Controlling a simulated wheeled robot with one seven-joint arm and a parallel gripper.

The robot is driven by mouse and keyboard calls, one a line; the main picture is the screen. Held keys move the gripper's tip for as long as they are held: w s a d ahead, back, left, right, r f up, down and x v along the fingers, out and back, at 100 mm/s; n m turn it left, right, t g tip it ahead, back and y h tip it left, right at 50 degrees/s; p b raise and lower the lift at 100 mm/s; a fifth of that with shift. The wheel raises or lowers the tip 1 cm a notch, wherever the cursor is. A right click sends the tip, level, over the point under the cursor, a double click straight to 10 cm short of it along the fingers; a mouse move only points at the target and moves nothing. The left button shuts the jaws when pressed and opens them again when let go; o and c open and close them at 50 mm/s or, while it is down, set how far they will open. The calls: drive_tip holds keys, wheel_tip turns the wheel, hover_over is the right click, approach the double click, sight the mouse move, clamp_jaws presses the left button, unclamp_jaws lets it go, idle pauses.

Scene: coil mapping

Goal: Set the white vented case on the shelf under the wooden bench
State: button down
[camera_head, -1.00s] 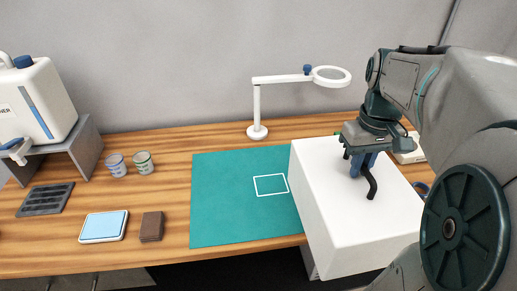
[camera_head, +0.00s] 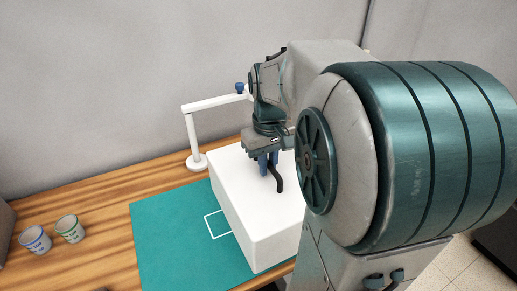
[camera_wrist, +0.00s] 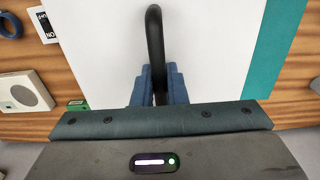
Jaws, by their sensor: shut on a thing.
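The white case (camera_head: 243,204) is a large plain box with a black handle (camera_head: 279,183) on top. In the head view it is over the right part of the teal mat, beneath my gripper (camera_head: 268,168). My gripper's blue fingers are shut on the handle, which also shows between them in the wrist view (camera_wrist: 155,50). I cannot tell whether the case touches the bench. The wooden bench (camera_head: 100,207) runs across the picture. The shelf under it is out of view, and no vents show on the visible faces.
The teal mat (camera_head: 165,240) bears a white outlined square. A white lamp stand (camera_head: 192,140) is behind the case. Two cups (camera_head: 70,228) stand at the left. The wrist view shows a small beige device (camera_wrist: 25,93) and a blue ring (camera_wrist: 10,24) beside the case.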

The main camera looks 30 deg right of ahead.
sight(243, 167)
drive_tip(key=w+a+f, duration=0.2)
drive_tip(key=w, duration=0.1)
drive_tip(key=w+a+f+p, duration=0.1)
drive_tip(key=w+a, duration=0.1)
drive_tip(key=shift+a+f, duration=0.1)
drive_tip(key=shift+f, duration=0.25)
drive_tip(key=shift+f+p, duration=0.35)
drive_tip(key=shift+f, duration=1.75)
drive_tip(key=c, duration=1.5)
unclamp_jaws()
drive_tip(key=shift+s+f, duration=0.1)
drive_tip(key=shift+o, duration=0.2)
